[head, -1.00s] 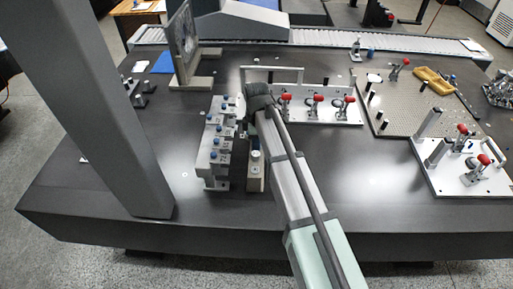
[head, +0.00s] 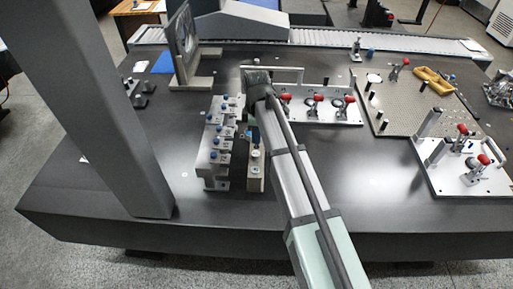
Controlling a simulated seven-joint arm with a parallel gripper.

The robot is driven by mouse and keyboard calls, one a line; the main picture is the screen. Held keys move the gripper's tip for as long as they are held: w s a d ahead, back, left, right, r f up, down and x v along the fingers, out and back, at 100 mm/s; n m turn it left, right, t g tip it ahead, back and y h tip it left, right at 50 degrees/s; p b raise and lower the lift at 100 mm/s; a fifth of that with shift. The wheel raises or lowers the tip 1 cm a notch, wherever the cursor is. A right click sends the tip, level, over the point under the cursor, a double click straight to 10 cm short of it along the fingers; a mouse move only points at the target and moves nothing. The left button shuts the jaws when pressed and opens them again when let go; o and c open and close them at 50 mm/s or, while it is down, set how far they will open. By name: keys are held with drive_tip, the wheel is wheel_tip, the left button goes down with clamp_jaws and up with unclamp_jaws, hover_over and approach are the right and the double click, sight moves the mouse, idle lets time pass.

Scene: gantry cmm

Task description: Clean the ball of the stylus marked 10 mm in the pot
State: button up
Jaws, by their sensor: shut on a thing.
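A light grey stylus rack (head: 212,160) stands on the dark table, left of my arm. Several blue-topped styli sit along it, with small labels too tiny to read. My gripper (head: 250,128) points down just right of the rack and is mostly hidden by my own wrist. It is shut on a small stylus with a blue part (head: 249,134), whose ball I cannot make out. Just below it in the picture is a narrow pale block (head: 256,172) with a round top piece (head: 256,154), perhaps the pot; I cannot tell whether the stylus touches it.
A white fixture plate with red-handled clamps (head: 330,115) lies behind and right of my wrist. A perforated plate (head: 415,105) and another clamp fixture (head: 465,178) are at the right. A thick grey column (head: 95,110) rises at the left. The table's front is clear.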

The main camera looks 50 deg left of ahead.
drive_tip(key=shift+r, duration=2.9)
drive_tip(key=shift+w+d, duration=0.1)
